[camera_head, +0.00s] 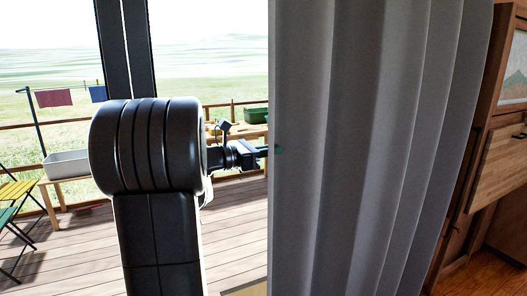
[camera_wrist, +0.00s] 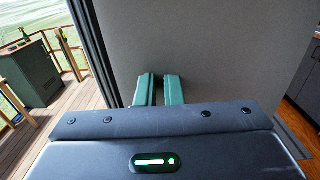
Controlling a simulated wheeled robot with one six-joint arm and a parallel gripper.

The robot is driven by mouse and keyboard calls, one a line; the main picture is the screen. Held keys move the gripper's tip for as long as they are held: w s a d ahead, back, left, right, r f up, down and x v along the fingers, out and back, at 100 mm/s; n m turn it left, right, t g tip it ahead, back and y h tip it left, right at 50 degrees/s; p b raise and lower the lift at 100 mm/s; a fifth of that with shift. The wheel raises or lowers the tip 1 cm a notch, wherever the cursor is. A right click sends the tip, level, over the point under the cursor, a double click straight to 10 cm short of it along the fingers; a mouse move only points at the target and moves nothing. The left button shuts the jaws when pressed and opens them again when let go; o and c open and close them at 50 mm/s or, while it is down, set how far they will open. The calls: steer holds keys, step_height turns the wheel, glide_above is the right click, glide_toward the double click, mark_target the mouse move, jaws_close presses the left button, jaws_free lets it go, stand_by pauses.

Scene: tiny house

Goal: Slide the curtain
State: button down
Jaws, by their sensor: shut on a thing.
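The grey curtain (camera_head: 350,150) hangs in folds across the right half of the head view. Its left edge hangs beside the open view of the deck. My gripper (camera_head: 277,149) is at that left edge, at about mid-height in the picture, and is shut on the curtain. In the wrist view the two green fingers of my gripper (camera_wrist: 159,90) are close together against the grey curtain (camera_wrist: 210,45), which fills most of the background. The exact pinch of cloth between the fingertips is hard to see.
A dark door frame post (camera_head: 125,50) stands behind my arm. Outside are a wooden deck (camera_head: 235,220), a railing, a bench with a grey planter (camera_head: 67,163) and a folding chair (camera_head: 15,195). A wooden cabinet (camera_head: 500,155) stands right of the curtain.

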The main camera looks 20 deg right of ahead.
steer(key=c, duration=1.6)
jaws_free()
steer(key=shift+o, duration=0.2)
steer(key=a+b, duration=0.1)
steer(key=a, duration=1.3)
steer(key=shift+s+b, duration=0.25)
steer(key=shift+b, duration=0.1)
